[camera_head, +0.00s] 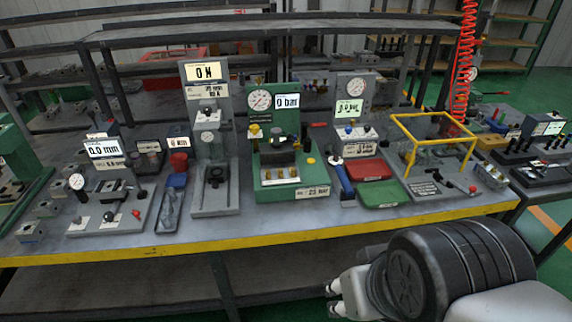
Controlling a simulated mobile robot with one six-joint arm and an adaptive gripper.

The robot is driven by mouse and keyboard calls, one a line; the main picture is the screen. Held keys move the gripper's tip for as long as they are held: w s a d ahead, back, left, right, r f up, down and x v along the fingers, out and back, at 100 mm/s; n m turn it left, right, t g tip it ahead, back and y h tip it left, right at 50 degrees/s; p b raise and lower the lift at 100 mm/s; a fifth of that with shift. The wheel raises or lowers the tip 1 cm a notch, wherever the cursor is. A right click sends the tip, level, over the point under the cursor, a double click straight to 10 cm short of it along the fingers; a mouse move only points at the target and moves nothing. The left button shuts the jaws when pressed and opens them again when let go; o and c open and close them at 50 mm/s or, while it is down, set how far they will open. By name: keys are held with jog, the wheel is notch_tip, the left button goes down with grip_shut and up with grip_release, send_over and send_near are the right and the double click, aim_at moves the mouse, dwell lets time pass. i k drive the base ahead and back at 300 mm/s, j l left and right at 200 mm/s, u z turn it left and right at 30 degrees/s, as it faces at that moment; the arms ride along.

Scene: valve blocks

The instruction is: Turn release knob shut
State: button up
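I cannot tell which knob is the release knob. A green block station (266,190) stands mid-table with a round gauge (260,100) and a display reading 0 bar (288,102). A yellow knob (254,130) and a dark knob (276,131) sit below the gauge. To its right, a grey station (352,132) has a gauge, a bar display and a small blue knob (348,129). My gripper (332,299) is low in front of the table, apart from every station. Its small pale ends show, but its opening is unclear. My dark arm joint fills the lower right.
The table (200,245) has a yellow front edge. A yellow frame (432,140) stands at right and a grey press-like station (212,150) left of the green one. A coiled red hose (463,70) hangs at right.

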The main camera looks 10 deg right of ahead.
aim_at(254, 129)
jog(key=i+l, duration=0.1)
jog(key=i, duration=0.35)
jog(key=i+l, duration=0.15)
jog(key=i, duration=0.35)
jog(key=i+l, duration=0.1)
jog(key=i, duration=0.35)
jog(key=u, duration=0.05)
